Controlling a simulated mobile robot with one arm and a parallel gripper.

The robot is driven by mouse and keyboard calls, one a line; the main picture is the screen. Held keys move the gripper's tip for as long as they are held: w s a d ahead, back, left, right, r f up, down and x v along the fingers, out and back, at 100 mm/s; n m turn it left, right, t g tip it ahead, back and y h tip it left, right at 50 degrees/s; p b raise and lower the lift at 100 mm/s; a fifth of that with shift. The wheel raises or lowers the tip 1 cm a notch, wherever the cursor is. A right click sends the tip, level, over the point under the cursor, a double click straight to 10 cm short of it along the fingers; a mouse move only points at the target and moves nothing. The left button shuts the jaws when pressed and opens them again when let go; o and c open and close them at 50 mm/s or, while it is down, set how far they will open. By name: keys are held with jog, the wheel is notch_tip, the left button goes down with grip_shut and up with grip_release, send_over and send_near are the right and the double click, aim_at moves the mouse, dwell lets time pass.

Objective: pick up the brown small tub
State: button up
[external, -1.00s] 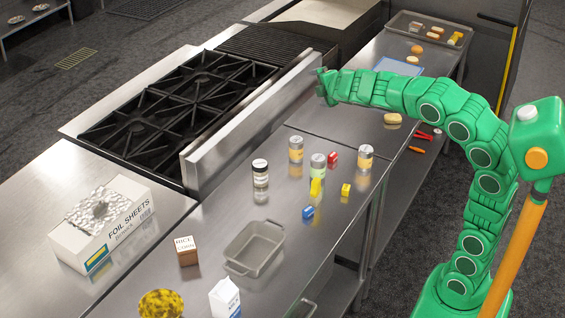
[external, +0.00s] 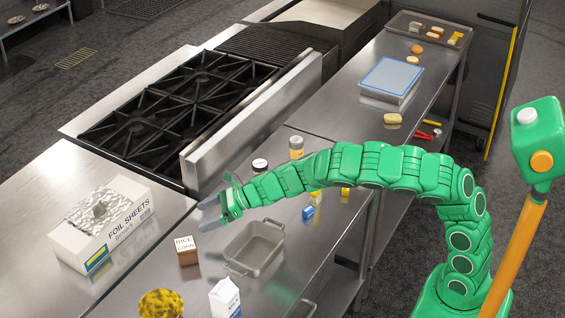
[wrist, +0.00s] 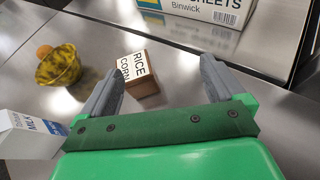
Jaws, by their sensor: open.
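The brown small tub (external: 187,252) is a small brown box with a white top printed "RICE CORN". It stands on the steel counter to the left of a grey baking pan. My gripper (external: 207,213) is open and empty, above the counter up and to the right of the tub in the external view. In the wrist view the tub (wrist: 147,88) shows between the two grey fingers of my gripper (wrist: 162,78), close to the left finger and apart from my palm.
A grey baking pan (external: 254,249), a milk carton (external: 225,298) and a yellow patterned bowl (external: 160,303) stand near the tub. A foil sheets box (external: 102,226) lies to the left. Jars stand behind my arm. The stove's raised steel edge (external: 253,119) borders the counter.

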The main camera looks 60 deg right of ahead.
aim_at(192, 242)
jog(key=a+f+n, duration=0.1)
jog(key=s+a+f+g+y, duration=0.1)
jog(key=s+a+f+n, duration=0.1)
jog(key=a, duration=0.1)
jog(key=shift+n+g, duration=0.3)
jog(key=shift+s+x, duration=0.25)
jog(key=shift+x, duration=3.1)
jog(key=shift+w+a+f+y, duration=0.3)
jog(key=shift+w+a, duration=0.05)
jog(key=shift+c, duration=0.2)
jog(key=c, duration=1.2)
